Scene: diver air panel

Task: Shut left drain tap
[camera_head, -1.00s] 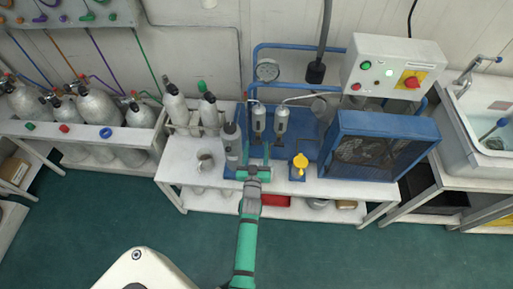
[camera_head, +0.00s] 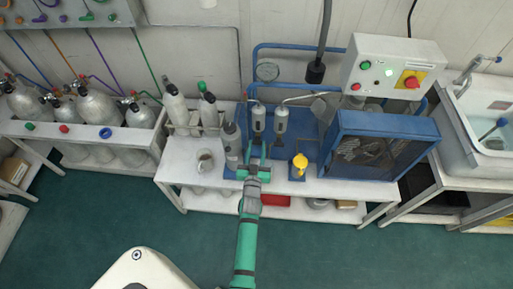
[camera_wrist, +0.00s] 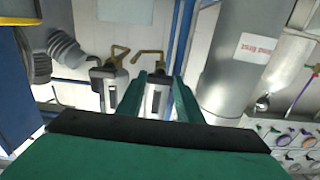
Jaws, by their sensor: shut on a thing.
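Two grey filter bowls hang side by side over the bench, the left one (camera_head: 258,117) and the right one (camera_head: 281,121). In the wrist view, which looks upside down, brass drain levers show at their ends: the left drain tap (camera_wrist: 148,53) and the right drain tap (camera_wrist: 118,52). My gripper (camera_head: 256,150) reaches up to the left filter bowl from the front. In the wrist view its green fingers (camera_wrist: 160,82) stand either side of the left bowl's tap end, shut on the left drain tap. The exact contact is hidden.
A grey cylinder (camera_head: 232,143) stands close left of my gripper. A yellow-topped part (camera_head: 300,162) and a blue framed fan unit (camera_head: 372,150) are to the right. A cup (camera_head: 204,160) sits on the left of the white bench. A control box (camera_head: 390,75) is above.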

